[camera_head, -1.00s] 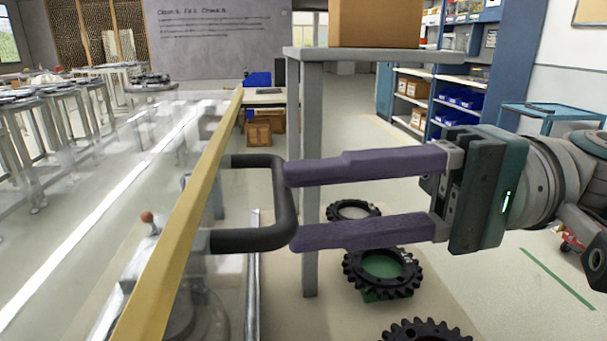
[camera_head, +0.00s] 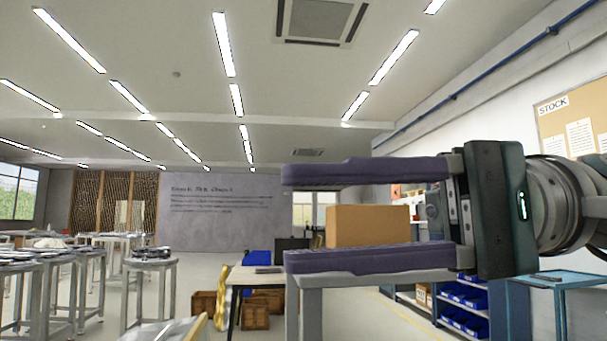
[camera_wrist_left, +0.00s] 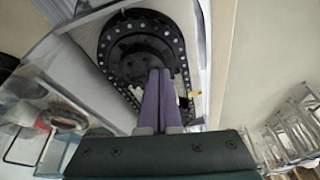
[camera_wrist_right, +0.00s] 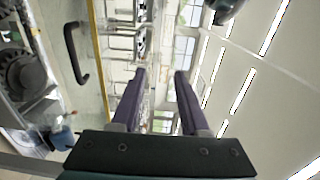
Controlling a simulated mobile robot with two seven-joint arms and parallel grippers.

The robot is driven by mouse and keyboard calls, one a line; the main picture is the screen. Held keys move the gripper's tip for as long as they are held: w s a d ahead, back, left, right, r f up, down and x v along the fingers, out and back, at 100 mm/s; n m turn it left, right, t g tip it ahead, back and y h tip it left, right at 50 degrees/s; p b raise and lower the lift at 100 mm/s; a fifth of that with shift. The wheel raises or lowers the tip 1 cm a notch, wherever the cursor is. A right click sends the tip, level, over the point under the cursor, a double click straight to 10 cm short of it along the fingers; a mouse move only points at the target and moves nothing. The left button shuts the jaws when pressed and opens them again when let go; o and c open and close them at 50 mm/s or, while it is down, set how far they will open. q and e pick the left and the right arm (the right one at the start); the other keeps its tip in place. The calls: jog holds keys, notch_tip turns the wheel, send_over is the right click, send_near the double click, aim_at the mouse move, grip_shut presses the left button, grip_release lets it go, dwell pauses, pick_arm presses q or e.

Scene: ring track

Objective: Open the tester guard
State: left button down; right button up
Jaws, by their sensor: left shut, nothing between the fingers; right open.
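My right gripper (camera_head: 285,220) is open and empty, raised in the head view with a wide gap between its purple fingers. In the right wrist view its fingers (camera_wrist_right: 160,85) also stand apart with nothing between them. The guard's black bar handle (camera_wrist_right: 82,52) shows left of those fingers, clear of them, beside the guard's yellow edge (camera_wrist_right: 98,50). In the head view only a bit of the yellow edge (camera_head: 200,328) shows at the bottom, and the handle is out of view. My left gripper (camera_wrist_left: 159,75) is shut and empty, its tips over a black toothed wheel (camera_wrist_left: 135,48).
In the head view a cardboard box (camera_head: 368,226) stands on a grey stand (camera_head: 315,280) behind the right fingers. Blue shelving (camera_head: 465,300) is at the right. The space above is clear up to the ceiling.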

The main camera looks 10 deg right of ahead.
jog(key=shift+r, duration=2)
